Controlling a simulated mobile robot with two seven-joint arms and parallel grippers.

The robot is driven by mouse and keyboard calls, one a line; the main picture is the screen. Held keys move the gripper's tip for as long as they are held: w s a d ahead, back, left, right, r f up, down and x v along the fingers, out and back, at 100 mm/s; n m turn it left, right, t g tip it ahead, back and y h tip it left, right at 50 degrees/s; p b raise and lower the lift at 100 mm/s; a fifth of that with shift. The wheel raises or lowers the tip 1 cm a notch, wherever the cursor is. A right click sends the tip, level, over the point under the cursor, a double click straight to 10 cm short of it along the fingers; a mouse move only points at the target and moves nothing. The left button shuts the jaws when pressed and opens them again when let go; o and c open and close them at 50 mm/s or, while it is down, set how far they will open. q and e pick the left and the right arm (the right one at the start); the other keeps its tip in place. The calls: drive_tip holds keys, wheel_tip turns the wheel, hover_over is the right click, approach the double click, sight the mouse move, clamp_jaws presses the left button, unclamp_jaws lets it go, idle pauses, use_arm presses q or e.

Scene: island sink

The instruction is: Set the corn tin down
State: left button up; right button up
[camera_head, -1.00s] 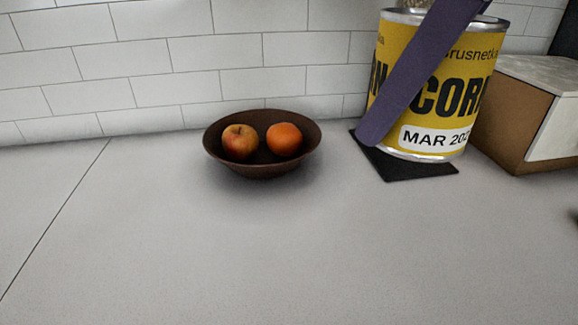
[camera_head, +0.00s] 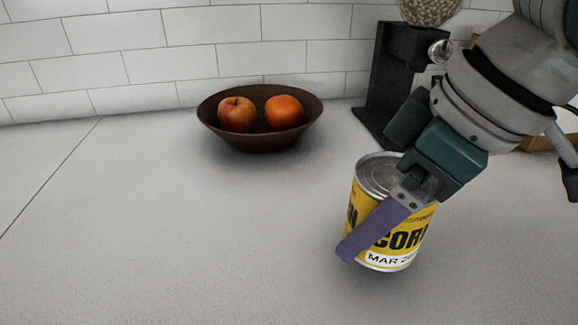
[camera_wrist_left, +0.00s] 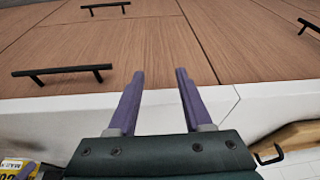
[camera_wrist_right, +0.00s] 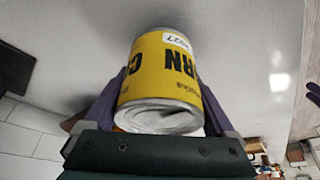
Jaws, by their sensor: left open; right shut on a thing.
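The yellow corn tin (camera_head: 408,240), with a silver lid and a white date label, is near the front right of the counter in the head view. My right gripper (camera_head: 380,225) is shut on it, with a purple finger across its front. The tin leans slightly; a shadow lies beneath it, and I cannot tell whether its base touches the counter. In the right wrist view the tin (camera_wrist_right: 160,80) sits between both fingers. My left gripper (camera_wrist_left: 158,100) is open and empty in the left wrist view, in front of wooden cabinet doors.
A brown bowl (camera_head: 262,138) with an apple (camera_head: 236,114) and an orange (camera_head: 284,111) stands near the tiled wall. A black dispenser (camera_head: 388,75) stands behind my right arm. The grey counter (camera_head: 180,230) is clear at left and front.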

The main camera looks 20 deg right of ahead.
drive_tip(key=shift+f, duration=1.55)
drive_tip(key=o, duration=1.5)
drive_tip(key=shift+f, duration=0.15)
